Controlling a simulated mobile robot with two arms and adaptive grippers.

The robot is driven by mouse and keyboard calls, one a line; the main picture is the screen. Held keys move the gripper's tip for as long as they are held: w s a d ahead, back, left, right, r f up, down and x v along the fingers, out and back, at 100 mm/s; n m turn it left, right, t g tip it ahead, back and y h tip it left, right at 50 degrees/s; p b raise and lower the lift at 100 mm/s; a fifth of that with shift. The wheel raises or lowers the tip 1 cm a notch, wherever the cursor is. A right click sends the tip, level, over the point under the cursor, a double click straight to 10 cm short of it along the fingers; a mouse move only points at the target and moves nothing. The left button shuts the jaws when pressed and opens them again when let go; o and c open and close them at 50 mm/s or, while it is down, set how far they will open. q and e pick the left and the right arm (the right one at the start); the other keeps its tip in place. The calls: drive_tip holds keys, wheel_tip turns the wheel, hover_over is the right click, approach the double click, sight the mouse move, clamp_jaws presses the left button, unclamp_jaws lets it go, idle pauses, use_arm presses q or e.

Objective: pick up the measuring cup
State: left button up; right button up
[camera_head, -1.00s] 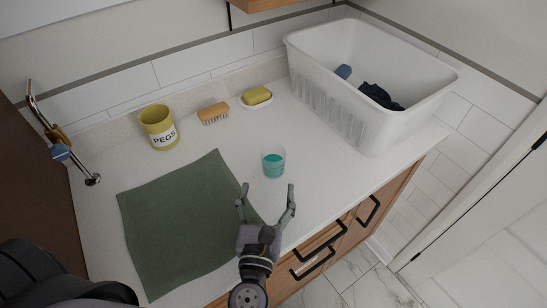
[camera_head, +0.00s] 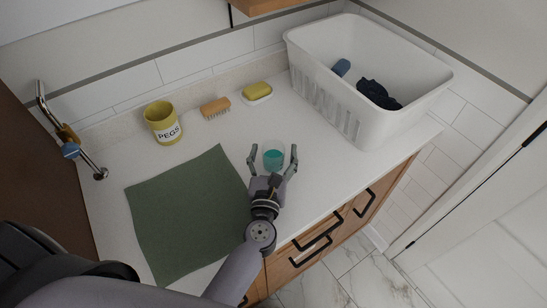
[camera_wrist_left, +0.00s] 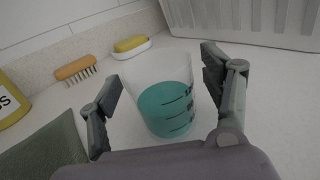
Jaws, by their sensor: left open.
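The measuring cup (camera_head: 274,157) is a small clear cup with teal liquid, standing upright on the white counter. It also shows in the left wrist view (camera_wrist_left: 163,97), with dark graduation marks on its side. My left gripper (camera_head: 273,158) is open, with one finger on each side of the cup. In the left wrist view the fingers (camera_wrist_left: 160,88) flank the cup, and gaps seem to show between fingers and cup. I cannot tell whether either finger touches it. My right gripper is not in view.
A green cloth (camera_head: 190,212) lies left of the cup. A yellow pegs pot (camera_head: 162,123), a brush (camera_head: 215,107) and a yellow soap on a dish (camera_head: 257,91) stand at the back. A white basket (camera_head: 345,104) with dark cloth stands right. The counter's front edge is close.

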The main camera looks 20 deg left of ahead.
use_arm(q)
drive_tip(key=c, duration=1.3)
drive_tip(key=shift+r, duration=0.3)
